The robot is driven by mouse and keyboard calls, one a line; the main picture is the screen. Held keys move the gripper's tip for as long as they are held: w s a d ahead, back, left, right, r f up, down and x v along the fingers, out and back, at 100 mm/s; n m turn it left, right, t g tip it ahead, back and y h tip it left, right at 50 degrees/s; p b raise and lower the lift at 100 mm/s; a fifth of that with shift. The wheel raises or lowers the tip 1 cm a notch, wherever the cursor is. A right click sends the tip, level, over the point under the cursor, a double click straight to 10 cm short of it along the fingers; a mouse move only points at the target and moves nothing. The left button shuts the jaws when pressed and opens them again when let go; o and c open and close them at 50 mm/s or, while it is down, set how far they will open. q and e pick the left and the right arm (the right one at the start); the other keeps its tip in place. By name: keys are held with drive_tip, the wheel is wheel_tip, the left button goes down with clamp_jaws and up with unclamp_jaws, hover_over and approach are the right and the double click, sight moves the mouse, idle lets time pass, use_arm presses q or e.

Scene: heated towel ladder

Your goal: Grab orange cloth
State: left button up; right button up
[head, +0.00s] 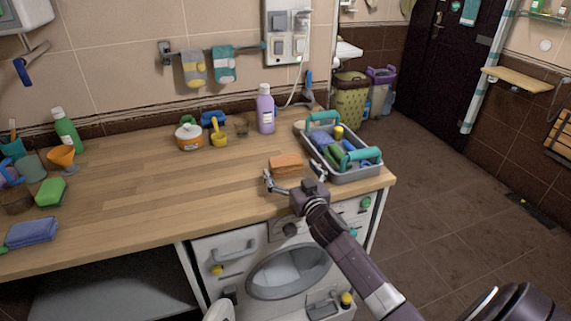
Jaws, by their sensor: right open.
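The orange cloth (287,164) lies as a small folded block on the wooden counter, left of a grey caddy. My right gripper (267,181) is at the counter's front edge, just in front of the cloth and slightly to its left. Its fingers are open, and I see nothing between them. Whether a finger touches the cloth is too small to tell. My left gripper is not in view.
The grey caddy (367,174) with teal handles stands close right of the cloth. A washing machine (262,262) is below. The counter's middle (150,190) is clear.

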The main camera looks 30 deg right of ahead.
drive_tip(key=shift+x, duration=1.15)
drive_tip(key=c, duration=1.3)
